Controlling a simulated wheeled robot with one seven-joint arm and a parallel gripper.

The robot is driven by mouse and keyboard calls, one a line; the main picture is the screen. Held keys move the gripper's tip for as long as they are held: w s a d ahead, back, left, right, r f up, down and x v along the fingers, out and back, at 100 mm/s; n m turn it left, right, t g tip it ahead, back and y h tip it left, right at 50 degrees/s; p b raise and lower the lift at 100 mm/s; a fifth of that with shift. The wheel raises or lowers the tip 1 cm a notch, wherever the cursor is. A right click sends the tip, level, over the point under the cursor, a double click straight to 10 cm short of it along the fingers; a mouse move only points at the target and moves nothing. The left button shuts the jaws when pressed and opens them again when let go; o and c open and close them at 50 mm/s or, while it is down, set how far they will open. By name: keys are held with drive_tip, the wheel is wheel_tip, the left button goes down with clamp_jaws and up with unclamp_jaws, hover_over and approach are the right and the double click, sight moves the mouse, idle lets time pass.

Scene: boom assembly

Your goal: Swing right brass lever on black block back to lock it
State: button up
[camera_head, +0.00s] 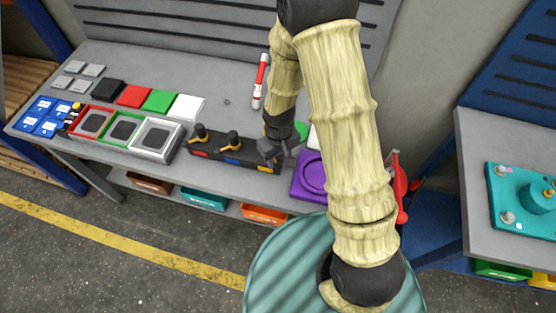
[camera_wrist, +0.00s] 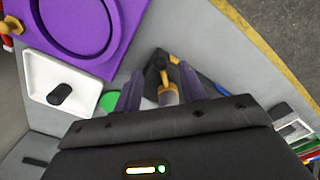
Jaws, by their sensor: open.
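The black block (camera_head: 215,153) lies along the table's front edge, with red, blue and yellow marks on its front. Two brass levers with black ends show on it, the left one (camera_head: 199,134) and the middle one (camera_head: 233,141). My gripper (camera_head: 274,152) is at the block's right end and covers the place of the right lever. In the wrist view, a brass lever (camera_wrist: 163,74) with a pale cylindrical part lies between my open fingers (camera_wrist: 161,80), over the black block (camera_wrist: 153,66). Whether a finger touches it I cannot tell.
A purple plate (camera_head: 307,180) with a round groove lies close to the right of my gripper. A white tray (camera_wrist: 45,72) and a green disc (camera_wrist: 109,101) are near it. Red, green and white framed boxes (camera_head: 158,138) stand left of the block. A red-and-white tube (camera_head: 260,82) lies behind.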

drive_tip(key=shift+w+f, duration=0.15)
drive_tip(key=shift+f, duration=1.3)
drive_tip(key=shift+a, duration=0.1)
drive_tip(key=c, duration=0.7)
clamp_jaws()
